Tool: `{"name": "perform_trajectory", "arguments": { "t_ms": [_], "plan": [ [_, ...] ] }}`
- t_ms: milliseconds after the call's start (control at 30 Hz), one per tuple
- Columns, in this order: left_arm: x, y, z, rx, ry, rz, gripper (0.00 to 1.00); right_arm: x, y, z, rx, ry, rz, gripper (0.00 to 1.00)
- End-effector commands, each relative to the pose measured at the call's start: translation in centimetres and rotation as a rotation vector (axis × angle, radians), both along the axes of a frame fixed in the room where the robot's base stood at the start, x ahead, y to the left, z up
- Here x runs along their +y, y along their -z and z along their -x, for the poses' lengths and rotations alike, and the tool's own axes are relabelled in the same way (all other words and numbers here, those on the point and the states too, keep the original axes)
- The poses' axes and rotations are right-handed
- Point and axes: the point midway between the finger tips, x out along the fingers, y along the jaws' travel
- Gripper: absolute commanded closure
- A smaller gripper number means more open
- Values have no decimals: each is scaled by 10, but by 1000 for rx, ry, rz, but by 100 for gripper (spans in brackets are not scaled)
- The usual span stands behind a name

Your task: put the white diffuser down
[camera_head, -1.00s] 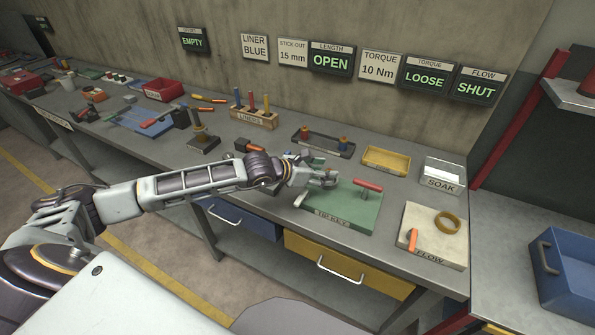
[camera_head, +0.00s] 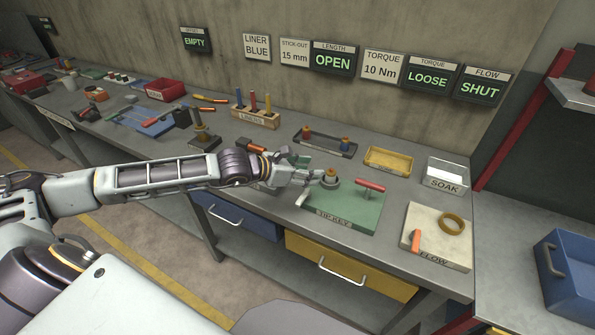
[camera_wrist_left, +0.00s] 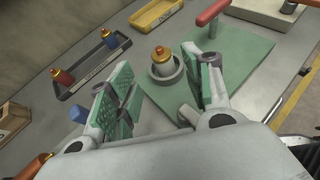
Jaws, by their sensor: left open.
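A small copper-capped piece with a pale band, which looks like the white diffuser (camera_head: 331,175), stands upright in a grey ring holder on the green mat (camera_head: 352,212). In the left wrist view the piece (camera_wrist_left: 160,55) sits inside the ring (camera_wrist_left: 166,72), ahead of my fingers. My left gripper (camera_head: 312,171) is open and empty, just to the left of the piece. Its two green-padded fingers (camera_wrist_left: 158,88) are spread apart, and neither appears to touch the piece. My right gripper is not in view.
Behind are a dark tray (camera_head: 325,145) with two similar pieces and a yellow tray (camera_head: 388,160). A SOAK box (camera_head: 446,176) and a FLOW board (camera_head: 437,236) stand to the right.

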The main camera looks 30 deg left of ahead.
Motion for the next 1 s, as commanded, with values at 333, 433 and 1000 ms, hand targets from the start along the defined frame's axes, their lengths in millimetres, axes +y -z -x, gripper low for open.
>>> {"name": "perform_trajectory", "arguments": {
  "t_ms": [333,433,1000],
  "plan": [
    [10,-6,11,-2,-3,-2,49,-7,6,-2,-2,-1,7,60],
    [13,-8,14,-2,-4,-2,49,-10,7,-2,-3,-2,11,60],
    [18,-15,26,0,1,0,49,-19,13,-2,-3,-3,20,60]
  ]
}}
